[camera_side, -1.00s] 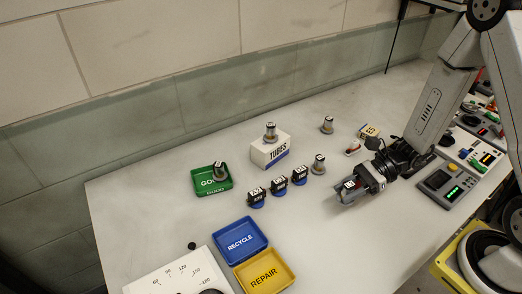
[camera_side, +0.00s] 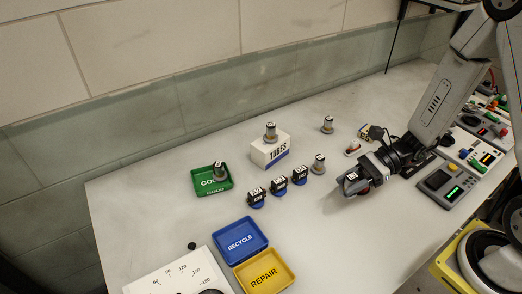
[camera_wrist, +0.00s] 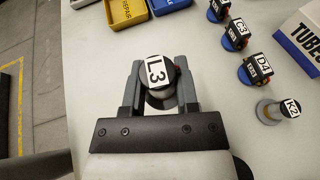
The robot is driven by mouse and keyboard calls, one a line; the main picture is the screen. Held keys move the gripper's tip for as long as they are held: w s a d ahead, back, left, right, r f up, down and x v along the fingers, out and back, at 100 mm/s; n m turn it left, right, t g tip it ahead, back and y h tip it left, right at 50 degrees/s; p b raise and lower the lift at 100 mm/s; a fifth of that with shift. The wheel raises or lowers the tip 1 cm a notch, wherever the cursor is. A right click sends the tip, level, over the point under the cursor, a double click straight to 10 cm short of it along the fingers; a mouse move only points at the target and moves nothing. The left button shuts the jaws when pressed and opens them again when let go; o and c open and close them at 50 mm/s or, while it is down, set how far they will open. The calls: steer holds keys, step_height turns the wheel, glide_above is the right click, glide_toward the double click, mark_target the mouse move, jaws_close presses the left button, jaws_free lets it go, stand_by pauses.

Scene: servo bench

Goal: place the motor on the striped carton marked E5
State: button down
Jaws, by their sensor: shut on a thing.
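My gripper (camera_wrist: 160,88) is shut on a motor (camera_wrist: 156,74) with a white L3 label on top. In the side view my gripper (camera_side: 362,180) holds this motor (camera_side: 351,178) low over the right part of the bench; whether it touches the bench is unclear. A small yellowish carton (camera_side: 364,132) stands behind my gripper, partly hidden by my wrist. Its marking is too small to read surely, but it looks like the E5 carton. It is not in the wrist view.
A white TUBES carton (camera_side: 268,152) bears a capped part. Several dark, blue-based parts (camera_side: 279,187) stand left of my gripper, near a grey K2 part (camera_side: 319,164). Green GOOD (camera_side: 207,190), blue RECYCLE (camera_side: 241,256) and yellow REPAIR (camera_side: 290,279) trays lie left. A small red-and-white thing (camera_side: 352,148) lies near the carton.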

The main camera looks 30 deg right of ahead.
steer(key=shift+w+d+r+m, duration=0.1)
steer(key=shift+w+d+m, duration=0.25)
steer(key=shift+d, duration=0.15)
steer(key=w+d+r+m+t+h, duration=0.2)
steer(key=d+m+t+h, duration=0.3)
steer(key=d, duration=0.7)
steer(key=w+d+r+m+t+h, duration=0.2)
steer(key=d+r+m+t+h, duration=0.2)
steer(key=d, duration=0.9)
steer(key=m+h, duration=0.1)
steer(key=m, duration=0.2)
steer(key=shift+w+d+t, duration=0.15)
steer(key=shift+w+t, duration=0.15)
steer(key=shift+t, duration=0.1)
steer(key=shift+w, duration=0.1)
glide_above(363, 132)
steer(key=s+d, duration=0.2)
steer(key=f, duration=0.8)
steer(key=shift+w+d+f, duration=0.2)
steer(key=shift+f, duration=0.1)
steer(key=shift+w+d+f, duration=0.15)
steer(key=shift+w+f, duration=0.2)
steer(key=shift+f, duration=0.05)
